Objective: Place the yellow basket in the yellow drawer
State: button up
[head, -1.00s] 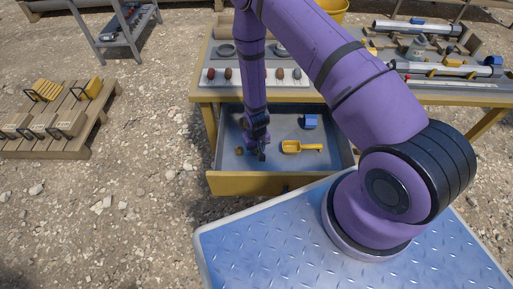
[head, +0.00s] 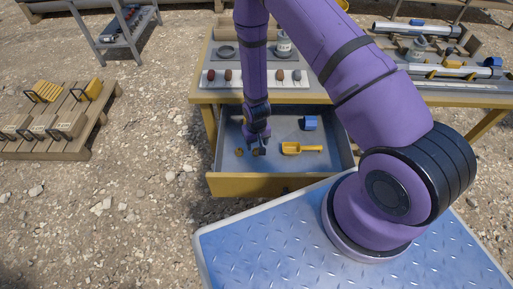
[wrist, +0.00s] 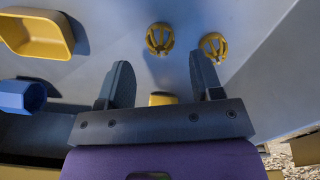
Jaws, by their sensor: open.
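The yellow drawer (head: 288,184) is pulled out under the table, with a grey inside. Two small yellow slotted baskets lie on its floor at the left: one (head: 239,153) stands apart, and the other (head: 256,152) is beside my gripper (head: 260,150). Both baskets show in the wrist view, one ahead of the gap between my fingers (wrist: 160,38) and one to its right (wrist: 213,45). My gripper (wrist: 160,85) is open, with neither basket between its fingers. A small yellow piece (wrist: 162,98) shows between the fingers near the palm; I cannot tell what it is.
A yellow scoop (head: 300,148) and a blue cup (head: 310,123) lie in the drawer to the right. The table (head: 205,97) above holds a white rack (head: 262,77) and tubes. A pallet (head: 100,115) with yellow items stands on the gravel at left.

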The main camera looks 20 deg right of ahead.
jog(key=d+r+t, duration=0.3)
jog(key=r, duration=3.8)
jog(key=s+d+r+t, duration=0.1)
jog(key=s+d+r, duration=0.1)
jog(key=s+r, duration=0.7)
jog(key=s+d+r+t, duration=0.1)
jog(key=s+d+r, duration=0.1)
jog(key=s+r, duration=0.7)
jog(key=s, duration=0.5)
jog(key=shift+s+d+r, duration=0.15)
jog(key=shift+s+r, duration=0.1)
jog(key=shift+r, duration=0.05)
